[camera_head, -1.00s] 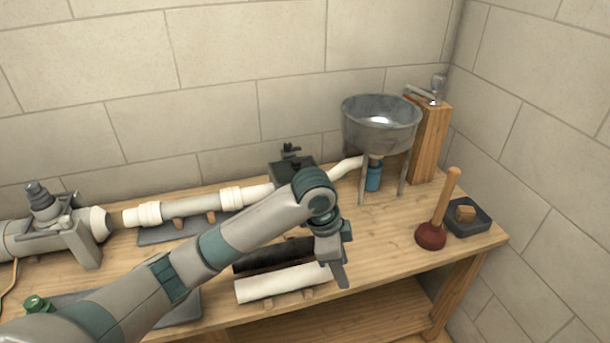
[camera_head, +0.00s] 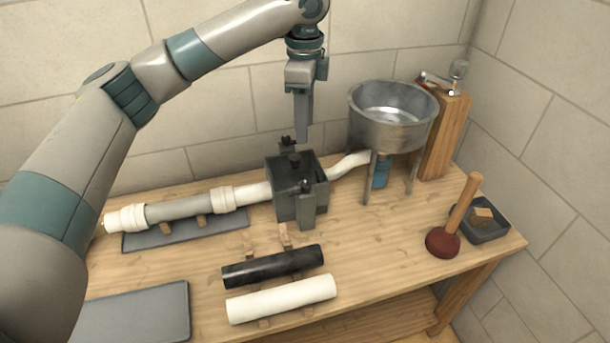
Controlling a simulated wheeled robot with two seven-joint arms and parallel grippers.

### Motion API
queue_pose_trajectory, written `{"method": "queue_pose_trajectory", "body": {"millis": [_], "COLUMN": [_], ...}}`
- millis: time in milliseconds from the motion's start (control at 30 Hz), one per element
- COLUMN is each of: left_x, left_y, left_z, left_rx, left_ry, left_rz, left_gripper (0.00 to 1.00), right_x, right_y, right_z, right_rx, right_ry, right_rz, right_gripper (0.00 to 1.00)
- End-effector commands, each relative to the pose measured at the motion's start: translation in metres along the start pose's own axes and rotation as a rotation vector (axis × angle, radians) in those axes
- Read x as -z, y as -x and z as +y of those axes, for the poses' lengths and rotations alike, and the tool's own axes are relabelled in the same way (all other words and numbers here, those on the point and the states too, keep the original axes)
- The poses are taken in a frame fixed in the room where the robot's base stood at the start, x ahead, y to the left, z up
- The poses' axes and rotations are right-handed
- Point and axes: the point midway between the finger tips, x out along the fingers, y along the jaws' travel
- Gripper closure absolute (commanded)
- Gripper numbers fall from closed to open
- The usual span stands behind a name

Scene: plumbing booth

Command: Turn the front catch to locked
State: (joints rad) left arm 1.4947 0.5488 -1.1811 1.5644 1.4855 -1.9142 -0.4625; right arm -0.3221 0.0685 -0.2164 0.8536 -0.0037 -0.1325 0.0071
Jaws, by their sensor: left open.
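A dark grey clamp box (camera_head: 290,200) stands on the workbench with the white and grey pipe running into its left side and out at its right. A small black knob, apparently the front catch (camera_head: 306,185), sits on the box's near side, above a grey plate. I cannot tell its locked or unlocked position. More black knobs show on the top and at the back of the box. My left gripper (camera_head: 303,138) points down from above, open and empty, over the box and apart from it. My right gripper is not in view.
A metal funnel basin (camera_head: 392,115) on legs stands right of the box. A black pipe (camera_head: 272,266) and a white pipe (camera_head: 281,299) lie in front on wooden rests. A plunger (camera_head: 443,241) and a grey tray (camera_head: 493,235) are at the right. Bare bench lies between.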

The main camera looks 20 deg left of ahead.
Motion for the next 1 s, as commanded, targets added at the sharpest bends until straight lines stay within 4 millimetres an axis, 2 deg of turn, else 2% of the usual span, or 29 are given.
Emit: {"method": "queue_pose_trajectory", "body": {"millis": [367,567,867,1000], "left_x": [0.0,0.0,0.0,0.0], "left_y": [-0.002,-0.013,-0.057,-0.082], "left_z": [0.0,0.0,0.001,0.001], "left_rx": [0.0,-0.001,-0.003,-0.003], "left_ry": [0.0,0.001,0.0,0.0], "left_rz": [0.001,0.0,0.0,-0.001], "left_gripper": [0.58,0.58,0.58,0.58], "right_x": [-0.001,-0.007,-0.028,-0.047], "right_y": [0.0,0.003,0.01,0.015], "right_z": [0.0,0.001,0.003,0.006], "right_rx": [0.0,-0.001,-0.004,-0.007], "right_ry": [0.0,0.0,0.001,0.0], "right_rz": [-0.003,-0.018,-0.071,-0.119], "right_gripper": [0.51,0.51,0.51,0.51]}}
